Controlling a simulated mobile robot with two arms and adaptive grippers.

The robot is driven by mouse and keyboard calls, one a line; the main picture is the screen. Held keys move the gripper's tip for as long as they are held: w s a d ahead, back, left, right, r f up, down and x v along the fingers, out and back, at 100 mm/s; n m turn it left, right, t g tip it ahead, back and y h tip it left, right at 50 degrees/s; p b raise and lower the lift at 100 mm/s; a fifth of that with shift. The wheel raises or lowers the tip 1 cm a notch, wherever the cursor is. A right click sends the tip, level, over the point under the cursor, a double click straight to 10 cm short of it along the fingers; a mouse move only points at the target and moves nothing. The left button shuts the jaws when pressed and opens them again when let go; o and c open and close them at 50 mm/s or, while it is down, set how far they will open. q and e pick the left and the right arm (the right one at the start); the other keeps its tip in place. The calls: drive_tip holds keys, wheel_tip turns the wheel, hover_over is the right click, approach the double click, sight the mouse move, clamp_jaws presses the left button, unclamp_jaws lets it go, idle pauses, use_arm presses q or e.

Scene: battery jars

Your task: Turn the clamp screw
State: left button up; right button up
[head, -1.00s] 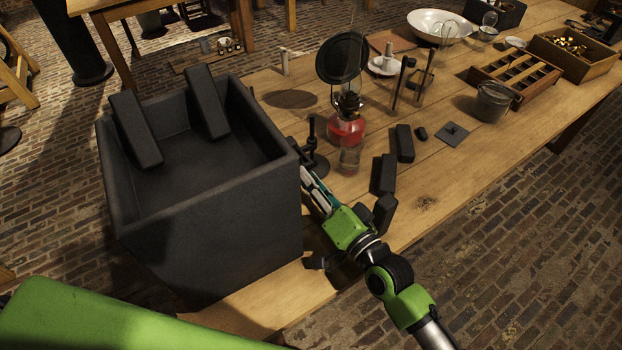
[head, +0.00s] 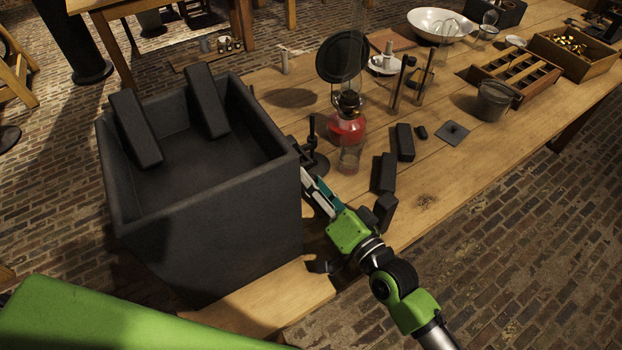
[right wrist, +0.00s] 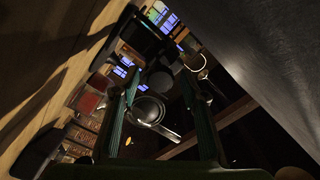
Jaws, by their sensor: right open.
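A black upright metal piece on a dark round base (head: 316,163), perhaps the clamp, stands on the table beside the right corner of the black bin. I cannot make out its screw for certain. My right gripper (head: 311,183) is open and low over the table, just in front of that base and close to the bin's side. In the right wrist view its two green-lined fingers (right wrist: 166,115) are apart, with a shiny round piece (right wrist: 150,108) showing between them; I cannot tell its distance. My left gripper is not in view.
The large black bin (head: 215,215) closely bounds the gripper's left. A red lamp (head: 347,128) with glass stands behind it. Black blocks (head: 384,173) lie to the right. A small black piece (head: 322,266) is at the table's front edge.

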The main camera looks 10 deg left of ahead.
drive_tip(key=v, duration=1.1)
drive_tip(key=shift+w, duration=0.1)
